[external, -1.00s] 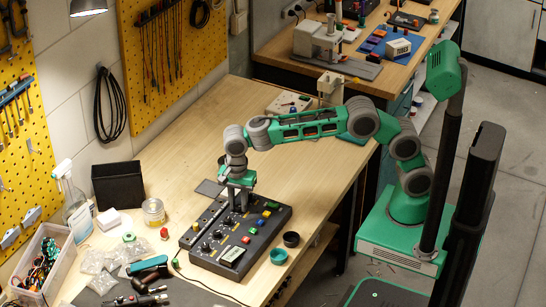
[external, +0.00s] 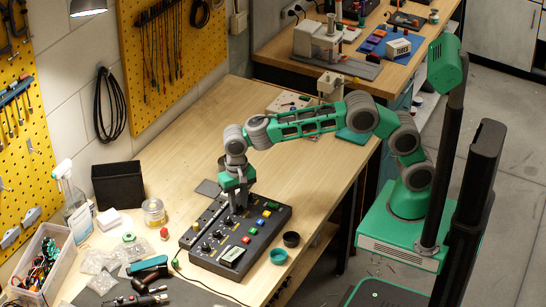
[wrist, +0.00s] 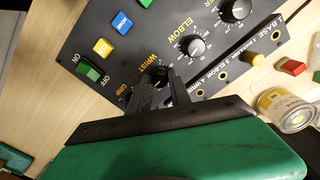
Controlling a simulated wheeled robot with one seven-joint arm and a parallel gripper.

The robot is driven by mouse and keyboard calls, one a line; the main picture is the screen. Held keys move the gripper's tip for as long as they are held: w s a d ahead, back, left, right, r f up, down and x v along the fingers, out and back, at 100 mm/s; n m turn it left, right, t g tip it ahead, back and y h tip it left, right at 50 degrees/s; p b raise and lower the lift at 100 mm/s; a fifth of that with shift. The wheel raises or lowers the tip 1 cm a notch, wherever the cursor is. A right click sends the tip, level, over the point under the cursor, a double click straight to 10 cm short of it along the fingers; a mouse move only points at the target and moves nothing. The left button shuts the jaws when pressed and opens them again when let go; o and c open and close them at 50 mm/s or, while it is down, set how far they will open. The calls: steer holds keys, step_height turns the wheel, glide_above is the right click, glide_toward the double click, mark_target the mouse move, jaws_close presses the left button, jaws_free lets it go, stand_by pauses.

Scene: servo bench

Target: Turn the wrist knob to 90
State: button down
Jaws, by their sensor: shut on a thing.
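The dark control panel (external: 222,263) lies on the wooden bench in the external view; it also fills the upper part of the wrist view (wrist: 125,65). The wrist knob (wrist: 157,73) is black and sits beside the yellow "WRIST" label. My gripper (wrist: 159,84) is shut on this knob, one finger on each side. The fingers hide much of its dial, so I cannot read its pointer. In the external view my gripper (external: 238,203) reaches down onto the far part of the panel.
The elbow knob (wrist: 192,46) stands near the gripped knob. A green on/off switch (wrist: 88,72), a yellow button (wrist: 103,47) and a blue button (wrist: 122,22) are close by. A tin (wrist: 288,110) stands off the panel. The bench behind the panel is mostly clear.

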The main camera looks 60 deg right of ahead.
steer(key=n, duration=0.4)
steer(key=shift+n+p, duration=0.3)
steer(key=n, duration=0.4)
steer(key=shift+n, duration=0.3)
steer(key=n, duration=0.4)
steer(key=shift+p, duration=0.3)
steer(key=shift+n, duration=2)
steer(key=c, duration=1.2)
jaws_free()
